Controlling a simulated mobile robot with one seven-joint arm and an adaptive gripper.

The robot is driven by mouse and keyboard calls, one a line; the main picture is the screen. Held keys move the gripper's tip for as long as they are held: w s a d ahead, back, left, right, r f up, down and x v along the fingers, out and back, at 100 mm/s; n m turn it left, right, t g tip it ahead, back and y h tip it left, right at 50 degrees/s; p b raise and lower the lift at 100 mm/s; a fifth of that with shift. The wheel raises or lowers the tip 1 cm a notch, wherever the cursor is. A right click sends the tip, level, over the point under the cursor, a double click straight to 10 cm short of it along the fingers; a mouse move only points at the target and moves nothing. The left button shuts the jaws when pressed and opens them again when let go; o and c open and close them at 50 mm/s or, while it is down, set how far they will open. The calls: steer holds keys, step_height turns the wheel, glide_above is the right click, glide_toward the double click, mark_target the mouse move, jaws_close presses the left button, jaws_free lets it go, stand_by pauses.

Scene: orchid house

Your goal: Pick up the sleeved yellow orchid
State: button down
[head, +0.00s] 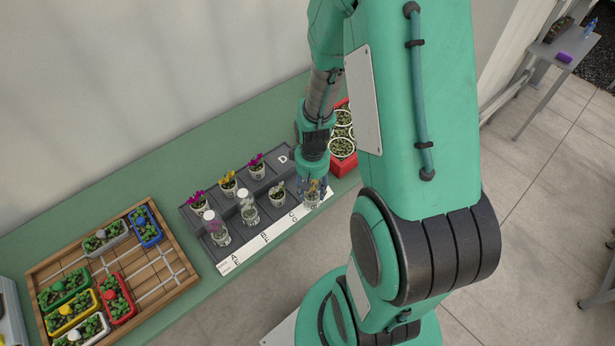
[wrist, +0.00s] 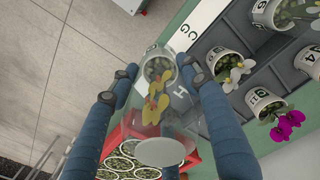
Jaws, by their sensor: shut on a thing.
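The sleeved yellow orchid (wrist: 154,108) stands in a white pot (wrist: 158,70) inside a clear sleeve, with a round white tag (wrist: 160,152) at the sleeve's near end. Yellow-orange flowers show through the sleeve in the wrist view. My gripper (wrist: 157,78) has its blue fingers shut on it, one on each side. In the head view my gripper (head: 314,186) points down over the right end of the dark stepped stand (head: 232,242), and the orchid (head: 311,196) is partly hidden by the fingers. I cannot tell whether the pot is clear of the stand.
Other potted orchids, including a purple one (head: 256,165) and an unsleeved yellow one (head: 228,184), stand close by on the stand. A red crate of pots (head: 343,166) is just behind my gripper. A wooden tray (head: 172,291) of coloured planters lies left. Bare green bench (head: 150,170) lies behind.

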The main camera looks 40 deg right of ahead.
mark_target(315, 198)
steer(key=shift+s+a+r, duration=0.1)
steer(key=shift+s+a, duration=0.2)
steer(key=shift+s, duration=0.35)
steer(key=shift+s+a+r, duration=0.1)
steer(key=shift+s+a, duration=0.15)
steer(key=shift+s, duration=0.35)
steer(key=shift+s+a, duration=0.3)
steer(key=shift+s, duration=0.35)
steer(key=shift+w, duration=0.15)
